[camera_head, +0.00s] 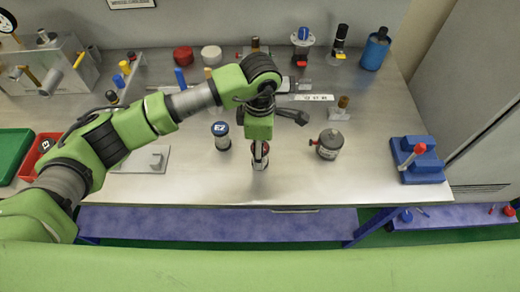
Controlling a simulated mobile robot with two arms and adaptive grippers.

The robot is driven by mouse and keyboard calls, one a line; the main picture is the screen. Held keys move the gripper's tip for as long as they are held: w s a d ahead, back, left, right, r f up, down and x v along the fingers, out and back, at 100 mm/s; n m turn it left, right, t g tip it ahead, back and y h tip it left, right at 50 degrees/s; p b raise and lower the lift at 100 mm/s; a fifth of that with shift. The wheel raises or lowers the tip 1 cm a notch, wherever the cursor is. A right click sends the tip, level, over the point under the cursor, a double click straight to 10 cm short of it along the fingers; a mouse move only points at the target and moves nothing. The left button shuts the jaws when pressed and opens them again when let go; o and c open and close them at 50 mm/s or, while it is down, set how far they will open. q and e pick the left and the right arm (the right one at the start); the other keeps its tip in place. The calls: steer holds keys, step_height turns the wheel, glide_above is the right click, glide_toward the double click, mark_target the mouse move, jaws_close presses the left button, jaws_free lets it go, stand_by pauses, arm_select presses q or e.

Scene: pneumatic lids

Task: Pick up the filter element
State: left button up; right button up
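My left arm reaches in from the left, and its gripper (260,146) points down near the table's front edge. It is over a small upright cylinder (260,163) with a red and dark top and a pale lower part. The gripper hides much of this cylinder, so I cannot tell whether the fingers are closed on it or only around it. I cannot say for certain which item is the filter element. A similar small cylinder with a blue cap (221,137) stands just left of the gripper. My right gripper is not in view.
A grey round canister (329,145) with a red knob stands right of the gripper. A blue block with a red-tipped lever (417,161) is at the right. Red (183,56) and white (211,55) discs and a blue bottle (375,49) stand at the back.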

arm_select(q)
steer(key=shift+f, duration=0.15)
steer(key=c, duration=1.2)
steer(key=shift+r+b, duration=0.3)
steer(key=shift+b, duration=0.15)
steer(key=shift+w+r+b, duration=0.1)
steer(key=shift+r+b, duration=0.85)
steer(key=shift+b, duration=0.05)
steer(key=s+r+b, duration=0.5)
steer(key=s+r, duration=0.5)
steer(key=s, duration=0.4)
steer(key=shift+s+a+r, duration=0.15)
steer(key=shift+a+r, duration=0.15)
steer(key=shift+a, duration=0.05)
